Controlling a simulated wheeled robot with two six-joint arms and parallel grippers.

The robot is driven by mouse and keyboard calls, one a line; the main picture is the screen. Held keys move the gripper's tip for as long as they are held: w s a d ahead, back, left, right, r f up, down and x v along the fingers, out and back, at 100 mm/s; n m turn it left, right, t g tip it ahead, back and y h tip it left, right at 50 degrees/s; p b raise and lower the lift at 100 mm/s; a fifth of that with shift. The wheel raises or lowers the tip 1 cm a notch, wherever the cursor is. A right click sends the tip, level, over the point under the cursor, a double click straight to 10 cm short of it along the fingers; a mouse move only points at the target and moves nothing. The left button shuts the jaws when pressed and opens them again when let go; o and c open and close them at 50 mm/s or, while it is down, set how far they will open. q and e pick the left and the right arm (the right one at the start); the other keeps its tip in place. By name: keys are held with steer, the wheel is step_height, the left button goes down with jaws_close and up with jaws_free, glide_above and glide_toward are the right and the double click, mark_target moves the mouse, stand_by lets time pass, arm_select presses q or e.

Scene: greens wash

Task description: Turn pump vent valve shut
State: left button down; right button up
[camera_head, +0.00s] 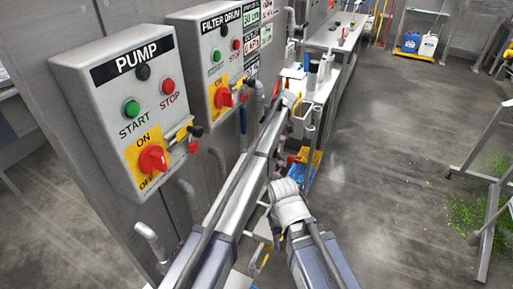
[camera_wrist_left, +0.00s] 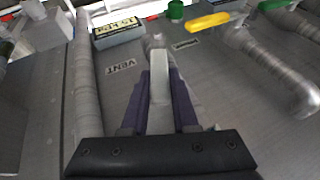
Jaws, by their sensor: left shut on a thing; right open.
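In the left wrist view the purple fingers of my left gripper (camera_wrist_left: 160,110) are closed around a pale grey lever (camera_wrist_left: 158,72), the vent valve handle. It stands out from the grey wall beside a VENT label (camera_wrist_left: 121,66). The lever's base is partly hidden by the fingers. In the head view my left arm reaches forward along the wall, and I cannot make out its fingertips or the lever. My right gripper (camera_head: 277,236) is open, low near the middle of the head view, with nothing visible in it.
The PUMP box (camera_head: 88,92) and FILTER DRUM box (camera_head: 199,60) have red switches and stand left of my arms. A yellow handle (camera_wrist_left: 208,21), a green knob (camera_wrist_left: 176,9) and grey pipes (camera_wrist_left: 270,55) are near the lever. Open floor (camera_head: 400,130) lies right.

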arm_select(q)
steer(key=c, duration=0.7)
jaws_free()
steer(key=shift+r, duration=0.1)
arm_select(e)
steer(key=shift+r, duration=0.1)
